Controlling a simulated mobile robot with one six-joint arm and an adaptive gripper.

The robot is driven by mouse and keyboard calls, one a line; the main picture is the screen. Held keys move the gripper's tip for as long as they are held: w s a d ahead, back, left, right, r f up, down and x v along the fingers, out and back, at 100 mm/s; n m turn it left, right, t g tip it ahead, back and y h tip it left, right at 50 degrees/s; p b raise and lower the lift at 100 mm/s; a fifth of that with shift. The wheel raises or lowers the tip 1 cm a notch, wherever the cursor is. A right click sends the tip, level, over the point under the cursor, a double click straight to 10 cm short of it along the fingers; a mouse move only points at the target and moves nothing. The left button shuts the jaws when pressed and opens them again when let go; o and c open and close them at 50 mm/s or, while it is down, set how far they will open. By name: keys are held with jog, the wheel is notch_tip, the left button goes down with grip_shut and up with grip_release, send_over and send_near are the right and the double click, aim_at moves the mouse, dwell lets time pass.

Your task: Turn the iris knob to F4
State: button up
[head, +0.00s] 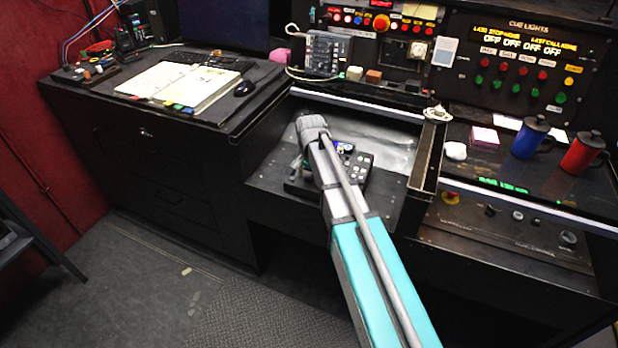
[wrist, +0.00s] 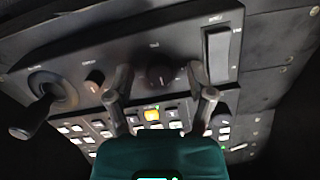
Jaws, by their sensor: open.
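A dark control panel (wrist: 100,45) fills the wrist view, tilted. A round black knob (wrist: 160,76) with small marks around it sits at its middle; its label is too blurred to read, so I cannot tell if it is the iris knob or its setting. A smaller knob (wrist: 94,81) is to its left. My gripper (wrist: 160,86) is open and empty, one finger on each side of the round knob, with gaps visible. In the head view the panel (head: 358,170) lies on the desk, partly hidden by my arm.
In the head view a raised divider (head: 427,160) borders the recess on the right; blue (head: 530,138) and red mugs (head: 583,153) stand beyond.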

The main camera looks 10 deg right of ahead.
grip_shut()
jog(key=shift+n, duration=0.4)
jog(key=shift+n+h, duration=0.5)
jog(key=shift+n, duration=2.5)
grip_release()
